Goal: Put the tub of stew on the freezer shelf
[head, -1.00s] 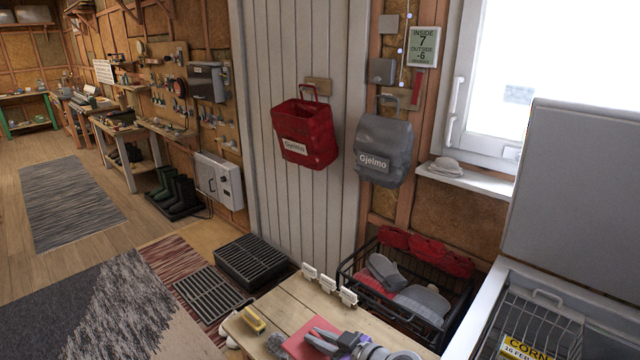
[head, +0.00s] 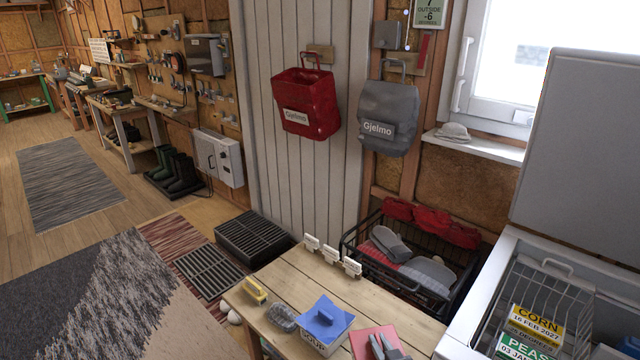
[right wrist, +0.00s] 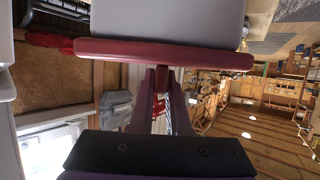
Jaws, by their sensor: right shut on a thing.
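A tub with a red lid (head: 366,341) is at the bottom of the head view, partly cut off. Its label is not visible, so I cannot read whether it says stew. My right gripper (head: 386,348) is shut on it at the lid. In the right wrist view the red lid (right wrist: 165,55) and pale tub body (right wrist: 168,18) lie beyond the fingers (right wrist: 152,98). The open chest freezer (head: 478,285) stands at the right, with a wire basket (head: 552,282) inside. No separate shelf can be made out. My left gripper is not in view.
Corn (head: 537,325) and peas (head: 527,347) packs lie in the freezer. Its raised lid (head: 585,150) stands behind.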

